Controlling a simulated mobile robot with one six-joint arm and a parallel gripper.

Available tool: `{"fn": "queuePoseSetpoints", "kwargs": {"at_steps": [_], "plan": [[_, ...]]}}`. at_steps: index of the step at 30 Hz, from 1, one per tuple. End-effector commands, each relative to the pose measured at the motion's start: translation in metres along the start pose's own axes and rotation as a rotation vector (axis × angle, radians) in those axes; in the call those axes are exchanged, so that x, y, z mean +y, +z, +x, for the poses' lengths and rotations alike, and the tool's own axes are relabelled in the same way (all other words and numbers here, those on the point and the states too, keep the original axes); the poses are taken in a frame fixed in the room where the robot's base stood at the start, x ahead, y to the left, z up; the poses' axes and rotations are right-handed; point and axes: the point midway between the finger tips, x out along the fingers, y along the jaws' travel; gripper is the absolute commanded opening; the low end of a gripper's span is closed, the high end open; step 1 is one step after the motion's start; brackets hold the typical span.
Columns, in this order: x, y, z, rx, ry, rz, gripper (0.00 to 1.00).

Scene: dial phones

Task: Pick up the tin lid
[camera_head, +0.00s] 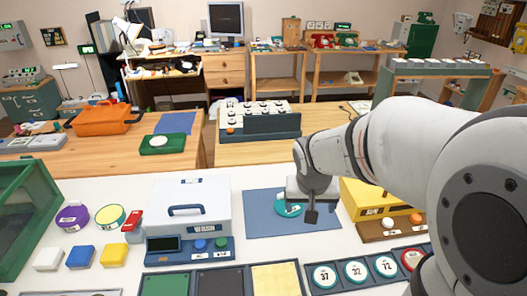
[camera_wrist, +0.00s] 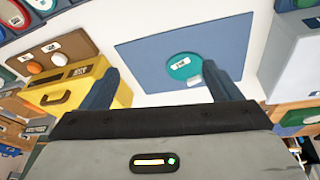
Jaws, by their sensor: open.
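A round teal lid (camera_head: 285,210) with a small white label lies on the blue mat in the middle of the white table. It also shows in the wrist view (camera_wrist: 180,69), where the label's text is too small to read surely. My gripper (camera_head: 311,216) hangs over the mat, partly covering the lid's right side in the head view. In the wrist view my gripper (camera_wrist: 160,70) has its two dark fingers wide apart and nothing held. The lid appears between them, closer to the right finger. The height of the fingers above the lid is hard to tell.
The blue mat (camera_head: 262,226) is otherwise bare. A white case (camera_head: 190,209) with a blue handle stands left of it, and a yellow box (camera_head: 358,196) stands right. Numbered round discs (camera_head: 356,272) sit in a tray in front. Wooden tables stand behind.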

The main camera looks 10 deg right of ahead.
Motion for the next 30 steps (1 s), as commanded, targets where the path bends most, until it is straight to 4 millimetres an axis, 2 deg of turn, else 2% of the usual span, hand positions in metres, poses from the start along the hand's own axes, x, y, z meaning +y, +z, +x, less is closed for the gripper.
{"fn": "queuePoseSetpoints", "kwargs": {"at_steps": [1, 6, 12, 19, 30], "plan": [[-0.006, -0.014, 0.009, 0.003, 0.008, 0.016, 0.88], [-0.025, -0.056, 0.047, 0.043, 0.019, 0.089, 1.0], [-0.048, -0.086, 0.087, 0.073, 0.007, 0.15, 1.0], [-0.059, -0.098, 0.11, 0.087, -0.006, 0.181, 1.0], [-0.057, -0.101, 0.149, 0.086, -0.006, 0.184, 1.0]]}}
